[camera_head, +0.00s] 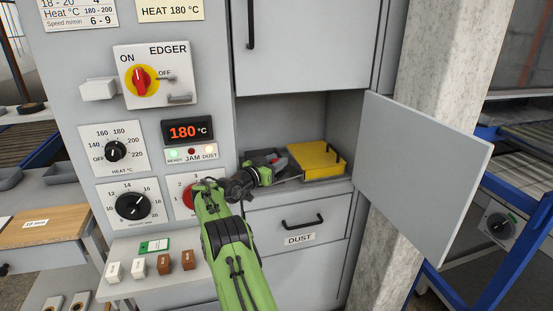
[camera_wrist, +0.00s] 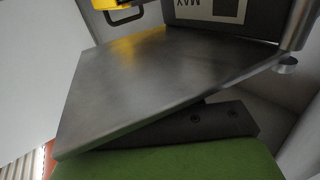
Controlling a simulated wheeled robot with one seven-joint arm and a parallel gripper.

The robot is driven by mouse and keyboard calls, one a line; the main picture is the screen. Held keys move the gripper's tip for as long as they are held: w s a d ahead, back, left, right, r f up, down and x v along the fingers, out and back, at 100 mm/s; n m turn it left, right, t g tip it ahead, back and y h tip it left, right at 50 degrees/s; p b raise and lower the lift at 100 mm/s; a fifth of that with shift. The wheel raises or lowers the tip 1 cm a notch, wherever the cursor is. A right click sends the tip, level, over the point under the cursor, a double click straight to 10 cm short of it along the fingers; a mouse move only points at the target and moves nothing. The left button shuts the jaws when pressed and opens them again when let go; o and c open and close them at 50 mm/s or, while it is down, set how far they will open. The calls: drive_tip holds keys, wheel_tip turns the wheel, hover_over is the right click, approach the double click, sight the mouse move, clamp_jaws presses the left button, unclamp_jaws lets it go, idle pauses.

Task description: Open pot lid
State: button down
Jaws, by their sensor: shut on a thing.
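My gripper (camera_head: 280,168) is inside the open compartment of the grey machine, at the left of a yellow box-like part (camera_head: 317,160) with a black handle. The yellow part and its handle show at the top left of the wrist view (camera_wrist: 108,5). A flat grey metal plate (camera_wrist: 150,85) fills the middle of the wrist view, against a dark bracket of my gripper. My gripper appears shut on this plate. I cannot tell whether the plate is the pot lid. A label reading MAX (camera_wrist: 208,8) shows upside down behind it. The pot itself is not clearly seen.
The compartment door (camera_head: 425,170) stands open at the right, in front of a pale post (camera_head: 432,65). A DUST drawer (camera_head: 298,225) is shut below. The control panel (camera_head: 150,60) is at the left; a metal post (camera_wrist: 298,25) is close to the plate.

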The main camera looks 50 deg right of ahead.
drive_tip(key=shift+a+r+m+g, duration=0.15)
drive_tip(key=shift+r+m+g, duration=0.15)
drive_tip(key=shift+r, duration=0.05)
drive_tip(key=c, duration=0.8)
unclamp_jaws()
drive_tip(key=shift+c, duration=0.2)
drive_tip(key=shift+f, duration=0.2)
drive_tip(key=shift+a, duration=0.1)
drive_tip(key=a, duration=1.5)
drive_tip(key=shift+w+a, duration=0.25)
drive_tip(key=shift+w, duration=0.15)
